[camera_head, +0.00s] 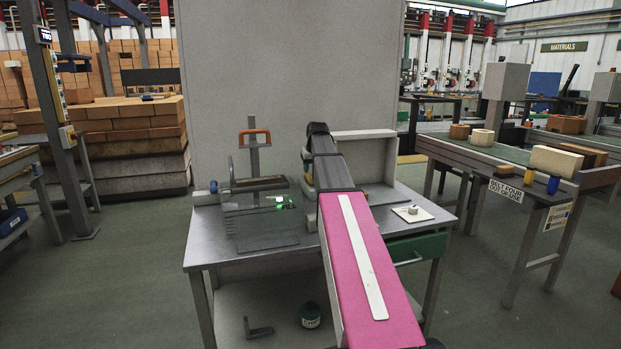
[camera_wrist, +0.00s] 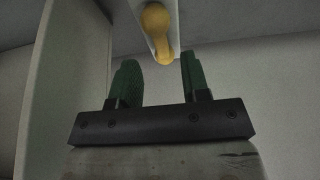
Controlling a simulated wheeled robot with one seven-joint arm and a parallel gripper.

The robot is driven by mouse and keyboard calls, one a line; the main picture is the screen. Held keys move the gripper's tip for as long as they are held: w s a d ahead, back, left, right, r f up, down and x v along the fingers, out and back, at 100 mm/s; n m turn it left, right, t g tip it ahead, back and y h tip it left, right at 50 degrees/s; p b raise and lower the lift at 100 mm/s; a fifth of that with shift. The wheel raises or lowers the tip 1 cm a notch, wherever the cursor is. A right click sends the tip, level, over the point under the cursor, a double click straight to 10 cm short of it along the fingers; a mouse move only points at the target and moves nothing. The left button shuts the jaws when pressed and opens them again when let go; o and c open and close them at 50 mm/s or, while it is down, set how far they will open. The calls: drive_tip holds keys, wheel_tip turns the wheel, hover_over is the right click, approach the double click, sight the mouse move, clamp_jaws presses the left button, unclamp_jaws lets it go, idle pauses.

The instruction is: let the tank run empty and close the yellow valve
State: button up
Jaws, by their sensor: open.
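The yellow valve (camera_wrist: 157,27) shows in the wrist view as a rounded yellow handle on a pale strip at the top. My gripper (camera_wrist: 160,62) is open, with its two green fingers apart. The lower end of the yellow handle appears between or just beyond the fingertips; I cannot tell whether they touch it. In the head view my pink arm reaches over the metal table (camera_head: 230,257), and my gripper and the valve are hidden. A clear, glass-like box (camera_head: 262,230), possibly the tank, stands on the table's left half. Its liquid level cannot be read.
A grey open-sided housing (camera_head: 367,158) stands behind my arm. A white plate with a knob (camera_head: 412,213) lies right. A tall grey panel (camera_head: 290,70) backs the table.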

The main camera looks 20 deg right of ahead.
sight(311, 177)
drive_tip(key=shift+x, duration=2.6)
